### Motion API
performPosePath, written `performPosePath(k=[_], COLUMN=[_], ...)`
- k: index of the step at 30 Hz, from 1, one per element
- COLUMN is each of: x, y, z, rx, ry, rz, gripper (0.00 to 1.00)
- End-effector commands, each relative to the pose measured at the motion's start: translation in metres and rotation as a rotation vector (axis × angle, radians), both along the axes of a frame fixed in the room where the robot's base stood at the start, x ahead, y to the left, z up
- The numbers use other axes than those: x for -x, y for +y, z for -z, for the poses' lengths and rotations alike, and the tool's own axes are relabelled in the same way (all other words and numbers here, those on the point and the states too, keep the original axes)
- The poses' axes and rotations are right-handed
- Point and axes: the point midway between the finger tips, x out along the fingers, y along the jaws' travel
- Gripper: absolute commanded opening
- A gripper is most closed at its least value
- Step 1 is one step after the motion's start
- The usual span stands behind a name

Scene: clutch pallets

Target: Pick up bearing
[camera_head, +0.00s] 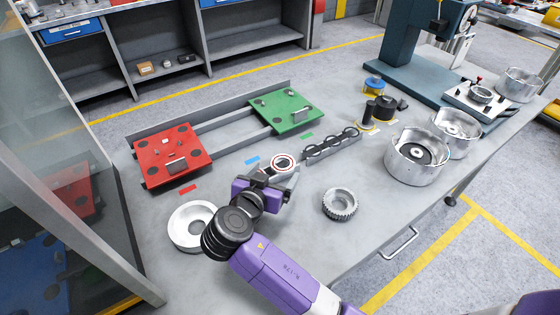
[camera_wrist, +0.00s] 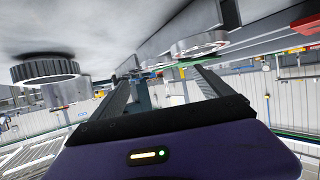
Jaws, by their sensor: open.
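A round ring with a dark centre and a red-and-white face, which looks like the bearing (camera_head: 283,162), lies on the grey table near the middle in the head view. My gripper (camera_head: 277,172) is open beside its near side, and its fingers partly overlap it. In the wrist view, the picture is turned over, with the table at the top. A metal ring (camera_wrist: 200,44) shows there near the finger on the right, and my gripper (camera_wrist: 165,72) has nothing clearly between its fingers. I cannot tell whether the fingers touch the ring.
A rack of rings (camera_head: 333,146) stands just right of my gripper. A toothed gear (camera_head: 340,204) lies to the right, and a silver ring (camera_head: 188,230) to the left. Red (camera_head: 150,172) and green (camera_head: 270,106) pallets lie behind. Metal housings (camera_head: 405,172) stand at the right.

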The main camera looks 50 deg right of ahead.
Motion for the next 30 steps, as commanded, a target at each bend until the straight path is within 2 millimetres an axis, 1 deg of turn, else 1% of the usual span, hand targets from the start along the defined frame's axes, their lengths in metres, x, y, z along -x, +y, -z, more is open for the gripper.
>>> performPosePath(k=[4, 9, 12, 21, 23, 24, 29, 30], x=[-0.005, -0.014, -0.018, -0.019, -0.019, -0.019, -0.019, -0.019], y=[-0.014, -0.034, -0.043, -0.046, -0.046, -0.046, -0.046, -0.046], z=[0.005, 0.016, 0.021, 0.023, 0.023, 0.023, 0.023, 0.023], rx=[-0.001, -0.001, 0.0, 0.0, 0.0, 0.0, 0.0, 0.0], ry=[0.001, 0.001, -0.001, -0.001, -0.001, -0.001, -0.001, -0.001], rz=[0.003, 0.002, 0.001, -0.001, -0.001, -0.001, -0.001, -0.001], gripper=[0.9, 0.9, 0.9, 0.9, 0.78, 0.7, 0.39, 0.31])
